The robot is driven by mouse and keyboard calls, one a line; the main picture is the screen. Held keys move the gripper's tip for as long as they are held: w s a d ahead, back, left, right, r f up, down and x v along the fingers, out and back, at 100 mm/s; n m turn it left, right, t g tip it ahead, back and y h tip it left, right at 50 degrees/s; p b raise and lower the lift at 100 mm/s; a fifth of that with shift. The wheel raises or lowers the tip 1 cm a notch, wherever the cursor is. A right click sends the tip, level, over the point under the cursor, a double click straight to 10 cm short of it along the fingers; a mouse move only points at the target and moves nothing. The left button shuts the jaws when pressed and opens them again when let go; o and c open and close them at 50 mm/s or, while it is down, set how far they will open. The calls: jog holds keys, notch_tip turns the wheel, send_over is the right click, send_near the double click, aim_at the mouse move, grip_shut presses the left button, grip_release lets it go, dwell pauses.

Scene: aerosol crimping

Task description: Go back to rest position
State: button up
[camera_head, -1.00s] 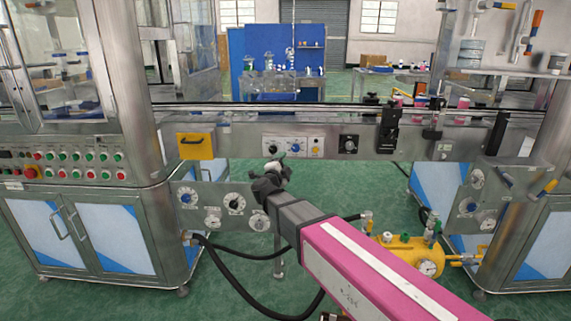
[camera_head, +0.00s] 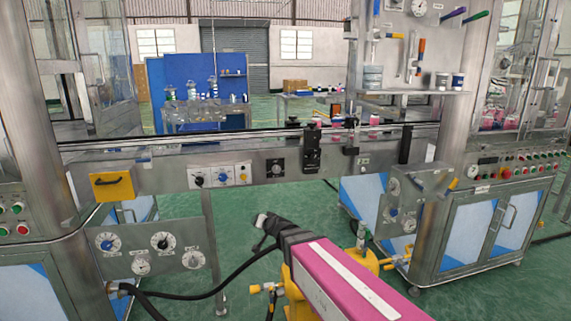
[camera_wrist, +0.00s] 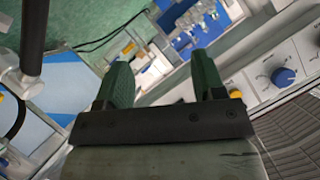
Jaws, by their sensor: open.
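My gripper (camera_head: 262,222) is at the end of my pink arm, low in front of the conveyor frame (camera_head: 330,170) in the head view. In the wrist view my gripper (camera_wrist: 163,80) shows two green fingers spread apart with nothing between them. A control panel with knobs (camera_wrist: 284,76) lies to the right of the fingers in that view, and it also shows in the head view (camera_head: 220,176).
A yellow tank (camera_head: 362,262) stands beside my arm. A lower gauge panel (camera_head: 150,246) and a black hose (camera_head: 215,290) are at left. A machine cabinet (camera_head: 480,235) stands at right. Green floor is open under the conveyor.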

jog(key=s+d+f+g+h, duration=0.2)
jog(key=s+d+f+g, duration=0.1)
jog(key=d, duration=0.6)
jog(key=s+d+f+n+g+h, duration=0.1)
jog(key=s+d+f+g, duration=0.3)
jog(key=s+d, duration=0.4)
jog(key=s+d+f+g+h, duration=0.3)
jog(key=s+d+f, duration=0.2)
jog(key=d, duration=0.5)
jog(key=shift+s+d+f+g, duration=0.25)
jog(key=shift+s+f+g, duration=0.1)
jog(key=shift+g, duration=0.05)
